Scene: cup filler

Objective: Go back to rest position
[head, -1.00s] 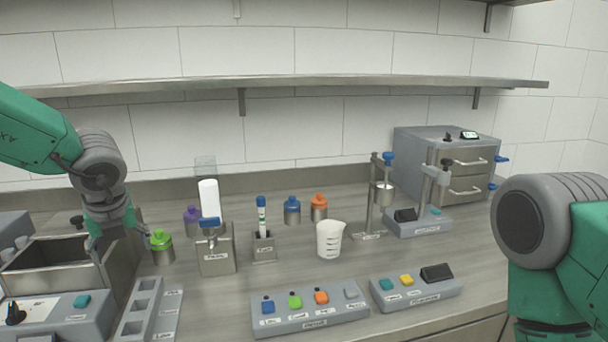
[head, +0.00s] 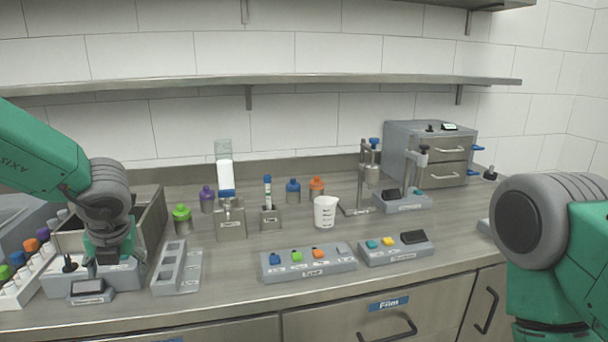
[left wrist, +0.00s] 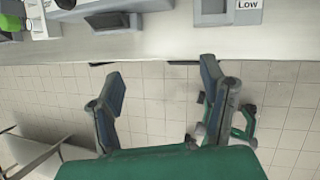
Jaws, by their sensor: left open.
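My left gripper (head: 108,256) is at the left of the counter in the head view, pointing down in front of the metal bin and over the grey control box. In the left wrist view its two fingers (left wrist: 162,92) are spread apart with nothing between them. Tiled floor and the counter's front edge show beyond the fingers. My right arm shows at the right edge of the head view, but its gripper is out of the picture.
A green-capped jar (head: 182,220) and a grey compartment tray (head: 178,272) stand right of the left gripper. A rack of colored caps (head: 22,284) is at far left. A white measuring cup (head: 325,212) and button panels (head: 308,262) occupy the middle. The front counter strip is clear.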

